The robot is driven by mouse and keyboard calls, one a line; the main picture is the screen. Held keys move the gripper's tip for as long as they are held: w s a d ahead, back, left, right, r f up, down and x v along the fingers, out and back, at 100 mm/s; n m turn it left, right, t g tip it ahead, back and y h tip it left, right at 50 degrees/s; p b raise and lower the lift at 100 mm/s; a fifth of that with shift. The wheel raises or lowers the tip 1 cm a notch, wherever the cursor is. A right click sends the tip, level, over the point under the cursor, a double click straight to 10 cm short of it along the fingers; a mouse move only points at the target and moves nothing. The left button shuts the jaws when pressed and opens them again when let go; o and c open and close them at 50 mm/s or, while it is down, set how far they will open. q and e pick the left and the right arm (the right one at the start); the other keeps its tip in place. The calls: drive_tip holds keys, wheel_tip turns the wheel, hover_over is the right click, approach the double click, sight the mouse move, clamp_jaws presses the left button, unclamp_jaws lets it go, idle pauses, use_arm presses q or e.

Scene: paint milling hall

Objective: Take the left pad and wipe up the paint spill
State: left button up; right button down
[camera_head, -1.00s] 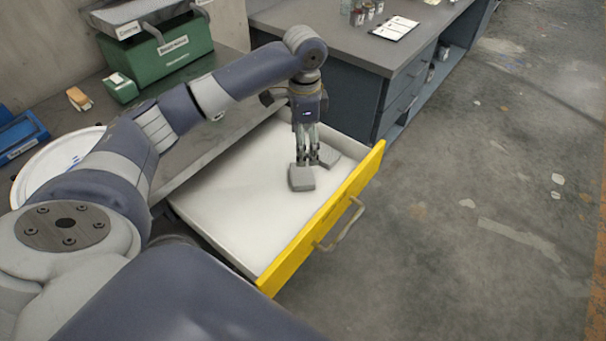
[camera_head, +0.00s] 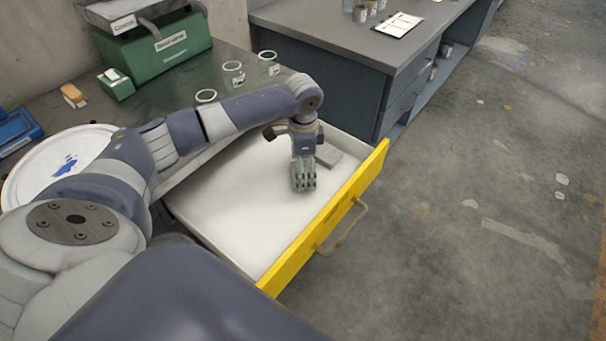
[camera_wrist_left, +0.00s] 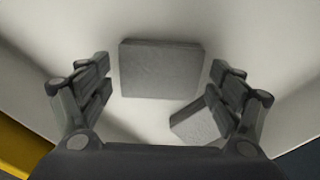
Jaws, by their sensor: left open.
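Two grey pads lie in the open white drawer (camera_head: 225,210). In the left wrist view one pad (camera_wrist_left: 161,68) shows between my open fingers, apart from both. The other pad (camera_wrist_left: 195,124) is partly covered by the right-hand finger. In the head view one pad (camera_head: 331,156) shows just right of my left gripper (camera_head: 303,187); the other is hidden behind the gripper. My left gripper points down into the drawer, open and empty. Blue paint (camera_head: 66,165) marks the round white tray (camera_head: 30,180) at left. My right gripper is not seen.
The drawer's yellow front (camera_head: 325,220) with its handle (camera_head: 343,228) bounds the right side. Glass jars (camera_head: 233,74), a green box (camera_head: 160,50) and a brush (camera_head: 73,95) stand on the bench. Blue cabinets (camera_head: 350,75) stand behind. Open floor lies right.

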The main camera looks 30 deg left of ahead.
use_arm(q)
drive_tip(key=shift+f, duration=0.55)
drive_tip(key=c, duration=0.7)
drive_tip(key=shift+r, duration=0.2)
wheel_tip(320, 180, up, 10)
drive_tip(key=shift+f, duration=0.1)
